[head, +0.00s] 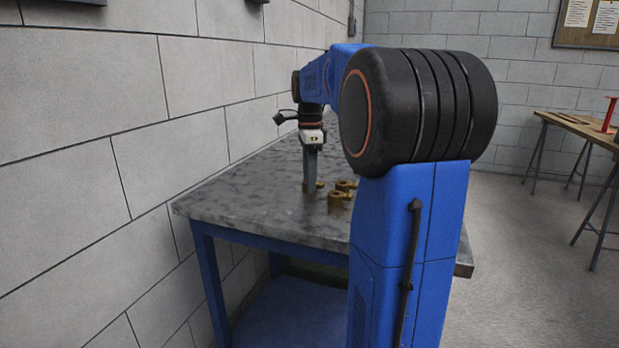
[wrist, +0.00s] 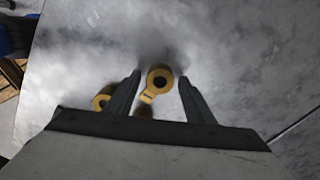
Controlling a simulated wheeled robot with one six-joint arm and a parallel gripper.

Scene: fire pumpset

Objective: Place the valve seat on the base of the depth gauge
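Brass ring-shaped parts with side tabs lie on the table. One brass ring (wrist: 160,75) sits between my fingertips in the wrist view, with a small gap on each side. In the head view this brass part (head: 319,185) shows at the foot of my fingers. I cannot tell for sure that it is the valve seat. My gripper (head: 310,182) points straight down, close to the tabletop. Its two fingers (wrist: 160,80) are apart in the wrist view. I cannot make out the depth gauge or its base in either view.
Two more brass parts stand close by, one nearer (head: 336,201) and one behind (head: 347,184). The grey tabletop (head: 245,205) is clear on the left. A block wall (head: 130,130) runs along the table's left side. A wooden table (head: 575,122) stands far right.

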